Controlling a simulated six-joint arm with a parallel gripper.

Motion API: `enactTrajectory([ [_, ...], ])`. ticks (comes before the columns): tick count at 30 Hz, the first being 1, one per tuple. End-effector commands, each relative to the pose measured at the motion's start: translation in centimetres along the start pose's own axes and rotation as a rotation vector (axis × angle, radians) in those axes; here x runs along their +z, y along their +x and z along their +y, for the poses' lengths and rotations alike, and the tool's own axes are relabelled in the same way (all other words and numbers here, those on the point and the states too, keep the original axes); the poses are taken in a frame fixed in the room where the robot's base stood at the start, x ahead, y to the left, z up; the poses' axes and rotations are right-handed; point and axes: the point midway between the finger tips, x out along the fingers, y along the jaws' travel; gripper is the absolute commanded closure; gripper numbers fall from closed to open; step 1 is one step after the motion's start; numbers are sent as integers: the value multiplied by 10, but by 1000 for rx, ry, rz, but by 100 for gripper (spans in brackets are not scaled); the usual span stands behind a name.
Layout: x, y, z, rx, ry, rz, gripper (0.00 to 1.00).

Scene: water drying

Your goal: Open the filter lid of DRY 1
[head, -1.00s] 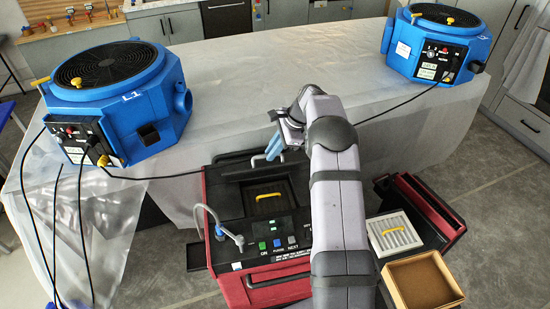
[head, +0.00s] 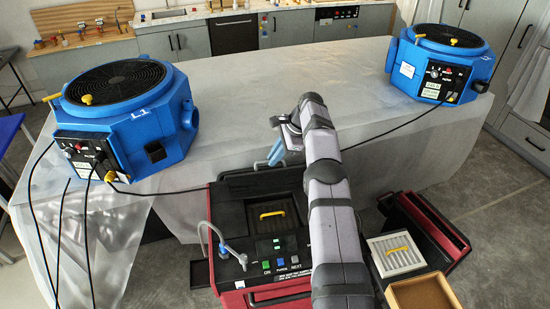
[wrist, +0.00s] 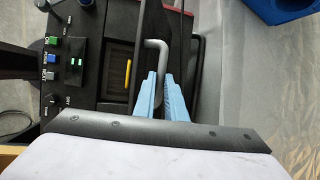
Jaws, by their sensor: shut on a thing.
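DRY 1 appears to be the red and black machine (head: 225,228) in front of the table, with a small lit display and buttons. Its top has a square opening, in which a dark filter with a yellow handle (head: 272,214) shows; the handle also shows in the wrist view (wrist: 128,74). A grey bent bar handle (wrist: 157,50) at the opening's far side runs between my blue fingers. My gripper (head: 277,150) is shut on this handle; in the wrist view my gripper (wrist: 163,92) covers its lower end. The lid panel's angle is hard to tell.
A blue blower marked L1 (head: 130,122) stands on the sheet-covered table (head: 270,90) at left, another blue blower (head: 440,62) at right. A grey bent tap or hose (head: 222,243) rises from the machine's left.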

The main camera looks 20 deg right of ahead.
Motion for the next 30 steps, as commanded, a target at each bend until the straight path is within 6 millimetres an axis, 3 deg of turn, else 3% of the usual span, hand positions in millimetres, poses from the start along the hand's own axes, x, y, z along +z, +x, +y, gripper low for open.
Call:
enactTrajectory([
  [1, -5, 10, 6, 15, 3, 7, 100],
  [10, -6, 10, 6, 16, 3, 7, 100],
  [11, -6, 10, 6, 15, 3, 7, 85],
  [13, -5, 10, 6, 15, 4, 5, 70],
  [30, -4, -2, 3, 7, 3, 2, 70],
])
